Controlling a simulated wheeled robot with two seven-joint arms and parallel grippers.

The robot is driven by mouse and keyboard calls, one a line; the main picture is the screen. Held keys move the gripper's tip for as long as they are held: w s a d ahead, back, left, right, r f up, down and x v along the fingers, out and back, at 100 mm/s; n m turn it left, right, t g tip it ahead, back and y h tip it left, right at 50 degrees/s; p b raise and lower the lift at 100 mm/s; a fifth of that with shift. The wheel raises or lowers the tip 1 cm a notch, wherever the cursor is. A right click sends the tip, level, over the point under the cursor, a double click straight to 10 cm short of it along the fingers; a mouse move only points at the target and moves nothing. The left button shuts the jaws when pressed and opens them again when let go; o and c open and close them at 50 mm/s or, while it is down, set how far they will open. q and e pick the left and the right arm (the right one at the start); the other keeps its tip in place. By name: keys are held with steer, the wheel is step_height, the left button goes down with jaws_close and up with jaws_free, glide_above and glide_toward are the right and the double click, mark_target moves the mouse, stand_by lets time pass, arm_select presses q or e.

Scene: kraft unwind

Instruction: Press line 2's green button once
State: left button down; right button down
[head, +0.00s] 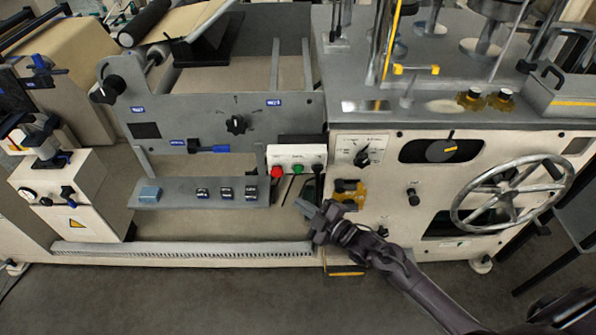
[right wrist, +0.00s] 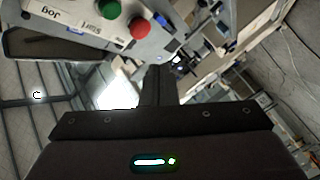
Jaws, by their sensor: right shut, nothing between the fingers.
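A white button box (head: 297,152) is fixed to the front of the machine in the head view, with a red button (head: 277,172), a green button (head: 298,169) and a dark one (head: 317,168) in a row. I cannot read a line number on it. In the right wrist view the green button (right wrist: 109,9) and red button (right wrist: 139,27) show at the top, beside a "Jog" label. My right gripper (head: 307,209) is shut and empty, below the box and apart from the green button. Its closed fingers (right wrist: 155,85) point toward the box. My left gripper is not in view.
A large handwheel (head: 513,192) and a yellow-brown fitting (head: 349,193) are on the cabinet to the right. A grey shelf (head: 180,193) with small blocks sticks out at left. A rotary switch (head: 362,152) sits right of the box. The floor in front is clear.

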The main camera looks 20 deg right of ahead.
mark_target(294, 172)
steer(key=w+d+b, duration=0.2)
steer(key=w+b, duration=0.2)
steer(key=w, duration=0.4)
steer(key=shift+d+b, duration=0.15)
steer(key=shift+b, duration=0.25)
stand_by(1.6)
steer(key=shift+w+d+b, duration=0.1)
steer(key=shift+w+b, duration=0.2)
steer(key=shift+w, duration=0.05)
steer(key=shift+w+d+b, duration=0.15)
steer(key=shift+w+b, duration=0.25)
steer(key=shift+w, duration=0.1)
stand_by(0.6)
steer(key=shift+s, duration=0.1)
stand_by(0.3)
steer(key=shift+s+a+p, duration=0.25)
steer(key=shift+s+p, duration=0.45)
steer(key=shift+s, duration=0.1)
